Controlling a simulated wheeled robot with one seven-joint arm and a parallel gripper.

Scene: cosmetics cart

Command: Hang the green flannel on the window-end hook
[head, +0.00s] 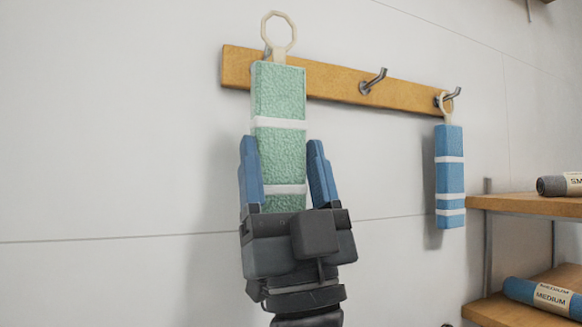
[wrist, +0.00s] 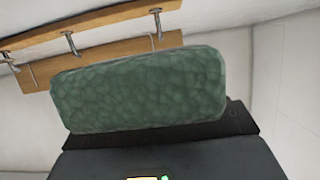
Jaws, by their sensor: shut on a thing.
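The green flannel (head: 279,92) is a thick upright strip with white bands and a cream ring (head: 279,36) at its top. My gripper (head: 284,160) is shut on its lower part from below, with a blue finger at each side. In the head view the ring stands above the left end of the wooden hook rail (head: 330,83). The left hook (head: 267,52) is mostly hidden behind the flannel's top. I cannot tell whether the ring is around it. The middle hook (head: 374,82) is bare. The flannel fills the middle of the wrist view (wrist: 140,90).
A blue flannel (head: 449,180) hangs by its ring on the right hook (head: 449,97). Wooden shelves (head: 525,205) at the lower right hold a grey roll (head: 553,186) and a blue roll (head: 525,290). The wall left of the rail is clear. No window is in view.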

